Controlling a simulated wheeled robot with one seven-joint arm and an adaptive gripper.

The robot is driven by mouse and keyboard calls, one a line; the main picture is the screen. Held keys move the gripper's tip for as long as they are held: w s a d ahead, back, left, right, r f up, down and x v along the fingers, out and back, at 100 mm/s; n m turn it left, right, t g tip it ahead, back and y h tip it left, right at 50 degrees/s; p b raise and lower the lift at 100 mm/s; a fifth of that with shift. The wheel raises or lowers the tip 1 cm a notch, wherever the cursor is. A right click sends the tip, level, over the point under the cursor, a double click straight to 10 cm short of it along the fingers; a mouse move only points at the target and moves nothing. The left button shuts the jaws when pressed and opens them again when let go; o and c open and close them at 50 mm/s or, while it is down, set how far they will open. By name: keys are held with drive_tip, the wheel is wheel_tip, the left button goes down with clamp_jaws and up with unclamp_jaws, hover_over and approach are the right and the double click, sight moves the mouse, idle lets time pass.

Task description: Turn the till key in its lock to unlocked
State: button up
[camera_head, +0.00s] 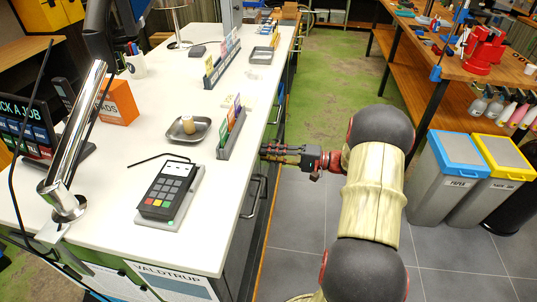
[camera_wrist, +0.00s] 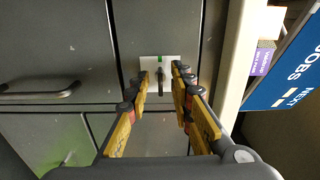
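The till key (camera_wrist: 161,76) is a small dark shape in front of a pale lock plate (camera_wrist: 147,63) on the grey cabinet front, seen in the wrist view. A green mark shows at the top of the plate, and the key looks about upright. My gripper (camera_wrist: 160,79) is open, with one yellow-and-black finger on each side of the key and a gap on both sides. In the head view my gripper (camera_head: 268,151) reaches level toward the counter's aisle side; the key and lock are hidden there.
A white counter (camera_head: 130,190) holds a card terminal (camera_head: 167,192), a metal tray (camera_head: 178,133) and a grey card rack (camera_head: 232,137). A drawer handle (camera_wrist: 40,92) sticks out left of the lock. Bins (camera_head: 445,178) stand right of my arm.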

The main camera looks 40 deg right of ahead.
drive_tip(key=v, duration=1.1)
drive_tip(key=shift+s+d, duration=0.25)
drive_tip(key=shift+s, duration=0.05)
